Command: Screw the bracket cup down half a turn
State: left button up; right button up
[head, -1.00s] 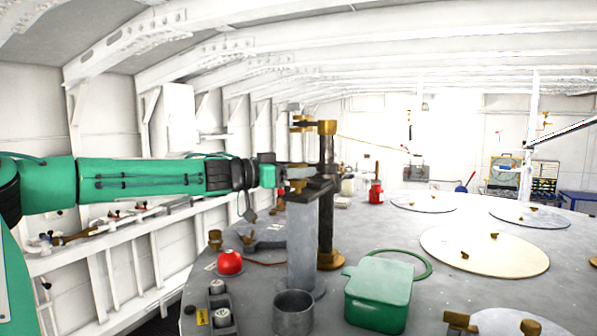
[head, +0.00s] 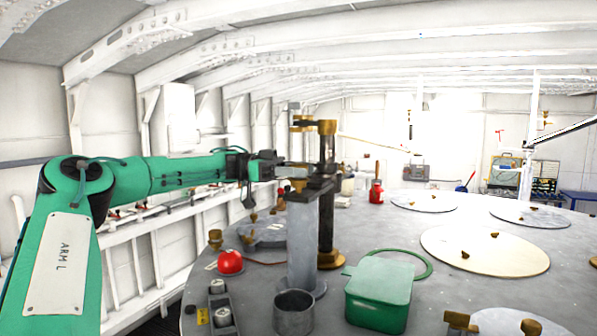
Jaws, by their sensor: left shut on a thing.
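A grey upright post (head: 303,240) stands on the deck, with a dark bracket plate at its top. A small brass cup (head: 299,185) shows at that top, partly hidden by my gripper. My left gripper (head: 292,169) reaches in from the left at the post's top and is shut on what looks like this cup; the fingertips are small and hard to make out. A taller dark column (head: 327,215) with brass fittings stands just behind and right of the post. My right gripper is not in view.
A green box (head: 378,292), an open grey metal cup (head: 294,313) and a red dome (head: 230,262) sit around the post's foot. A red bottle (head: 376,192) stands farther back. Round hatch covers (head: 484,252) lie to the right.

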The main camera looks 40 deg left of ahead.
pick_arm(q)
jog(key=shift+r+m+g+h, duration=0.15)
jog(key=shift+m+g+h, duration=0.2)
jog(key=shift+m+g, duration=0.85)
jog(key=shift+r+m+g+h, duration=0.1)
jog(key=shift+m+g+h, duration=0.45)
jog(key=shift+g, duration=1.15)
jog(key=shift+m, duration=0.35)
jog(key=o, duration=1)
jog(key=shift+f, duration=0.15)
jog(key=shift+n+t+y, duration=0.3)
jog(key=shift+n+t, duration=0.2)
